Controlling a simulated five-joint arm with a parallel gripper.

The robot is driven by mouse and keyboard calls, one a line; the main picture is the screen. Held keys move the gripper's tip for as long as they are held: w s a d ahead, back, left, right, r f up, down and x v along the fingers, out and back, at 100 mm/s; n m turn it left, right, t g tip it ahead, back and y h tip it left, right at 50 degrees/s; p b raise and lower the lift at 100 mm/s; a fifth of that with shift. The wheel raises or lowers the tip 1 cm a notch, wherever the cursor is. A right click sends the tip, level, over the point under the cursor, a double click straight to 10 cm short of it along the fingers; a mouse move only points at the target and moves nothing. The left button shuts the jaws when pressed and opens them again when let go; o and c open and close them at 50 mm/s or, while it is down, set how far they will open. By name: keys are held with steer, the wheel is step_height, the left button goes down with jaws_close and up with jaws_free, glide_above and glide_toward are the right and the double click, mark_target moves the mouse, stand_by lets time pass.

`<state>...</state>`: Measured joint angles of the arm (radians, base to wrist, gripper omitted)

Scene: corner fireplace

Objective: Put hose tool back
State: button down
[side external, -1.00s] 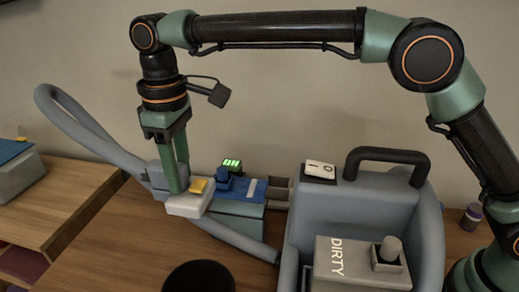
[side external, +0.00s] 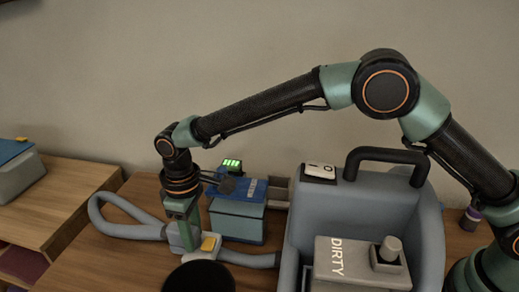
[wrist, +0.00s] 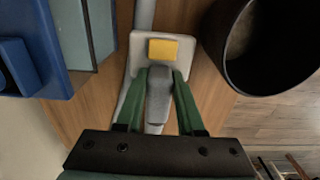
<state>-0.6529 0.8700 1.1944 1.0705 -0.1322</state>
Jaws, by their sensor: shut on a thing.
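The hose tool (side external: 208,246) has a pale head with a yellow button and a grey handle on a grey hose (side external: 105,222). My gripper (side external: 185,245) is shut on its handle, low at the table beside the blue-topped box. In the wrist view, the green fingers of my gripper (wrist: 160,98) close on both sides of the grey handle, and the hose tool's pale head (wrist: 183,54) shows just beyond them. Whether the tool touches the table is hard to tell. The grey machine (side external: 350,215) marked DIRTY stands to the right, with the hose running toward it.
A blue-topped box (side external: 238,215) stands close behind my gripper, with a green-lit device (side external: 231,165) behind it. A black round bin (side external: 199,277) is close in front. A small jar (side external: 470,219) sits at far right.

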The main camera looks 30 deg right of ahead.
steer(key=shift+f, duration=2)
steer(key=shift+f, duration=0.1)
steer(key=c, duration=0.5)
jaws_free()
